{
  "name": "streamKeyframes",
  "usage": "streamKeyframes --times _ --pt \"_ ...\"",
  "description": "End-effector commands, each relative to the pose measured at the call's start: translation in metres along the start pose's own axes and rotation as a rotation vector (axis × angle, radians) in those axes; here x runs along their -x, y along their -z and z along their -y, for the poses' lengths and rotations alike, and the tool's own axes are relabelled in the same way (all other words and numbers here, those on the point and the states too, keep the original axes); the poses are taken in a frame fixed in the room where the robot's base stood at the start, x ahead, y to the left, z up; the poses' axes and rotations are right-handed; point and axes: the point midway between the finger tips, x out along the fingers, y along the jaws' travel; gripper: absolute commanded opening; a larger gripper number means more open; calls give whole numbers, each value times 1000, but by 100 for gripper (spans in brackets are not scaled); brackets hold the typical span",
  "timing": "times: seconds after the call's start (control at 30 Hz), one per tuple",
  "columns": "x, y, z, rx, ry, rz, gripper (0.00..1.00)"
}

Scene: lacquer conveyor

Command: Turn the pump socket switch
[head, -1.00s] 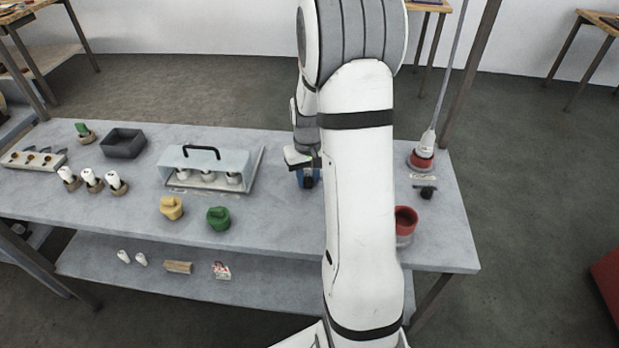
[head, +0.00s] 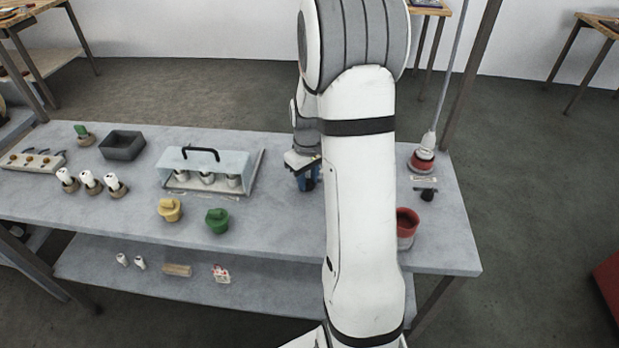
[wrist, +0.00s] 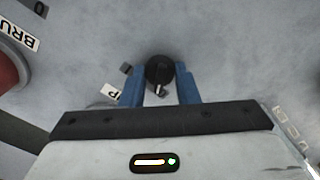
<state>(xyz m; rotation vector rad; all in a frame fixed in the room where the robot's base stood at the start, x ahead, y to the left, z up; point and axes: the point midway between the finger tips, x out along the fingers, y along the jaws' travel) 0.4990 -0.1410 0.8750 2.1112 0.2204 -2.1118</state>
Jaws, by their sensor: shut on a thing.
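The switch is a round black knob (wrist: 160,70) with a pale pointer mark, seen in the wrist view on the grey tabletop. A small white label (wrist: 112,92) beside it is partly hidden, and only a letter like "P" shows. My gripper (wrist: 163,88) has its blue fingers on either side of the knob, shut on it. In the head view, my gripper (head: 307,180) points down at the tabletop to the left of my arm's large white link. The knob is hidden there by the fingers.
A red holder (wrist: 8,75) with a label starting "BRU" is left in the wrist view. A red cup (head: 406,222) stands right.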

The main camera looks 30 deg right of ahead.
Motion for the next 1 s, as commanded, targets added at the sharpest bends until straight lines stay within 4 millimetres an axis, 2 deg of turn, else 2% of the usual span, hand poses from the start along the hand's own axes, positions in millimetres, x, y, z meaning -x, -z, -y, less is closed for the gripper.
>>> streamKeyframes --times 0.1,0.13,0.4,0.67,0.77,1.0 --pt "-3 -3 1 0 5 10 5" --pt "-3 -3 1 0 5 10 29" --pt "-1 -1 1 -1 2 4 50" --pt "2 0 0 -1 1 1 50" --pt "12 0 0 -1 -1 -1 50" --pt "53 -1 0 -1 0 -1 50"
